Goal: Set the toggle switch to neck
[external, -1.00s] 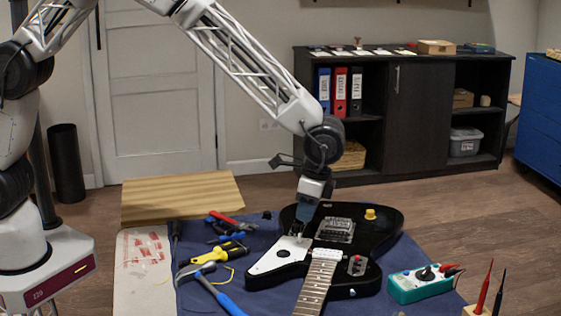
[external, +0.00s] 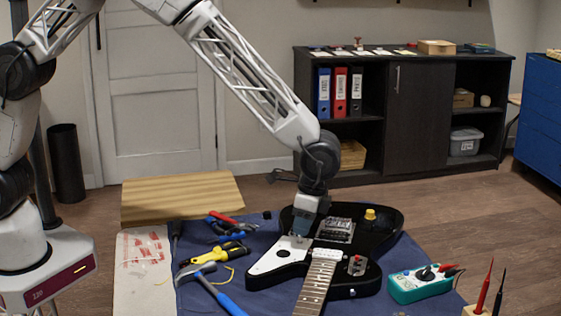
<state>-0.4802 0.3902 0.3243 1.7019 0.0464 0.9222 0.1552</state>
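The black electric guitar (external: 384,235) lies on the blue mat with its neck (external: 316,281) pointing toward the bottom of the picture. My gripper (external: 300,233) points down over the guitar body, at the upper end of the white plate (external: 275,263) and left of the pickup (external: 334,230). Its tips are at or just above the surface. I cannot tell whether they touch, or whether the fingers are apart. A small metal plate with a red part (external: 357,265) sits on the body right of the neck.
A yellow knob (external: 370,214) stands on the guitar body. Pliers (external: 213,254), a hammer (external: 218,292) and other tools lie left of the guitar on the blue mat (external: 258,303). A teal meter (external: 420,286) and probes stand at the right. A wooden board (external: 180,197) lies behind.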

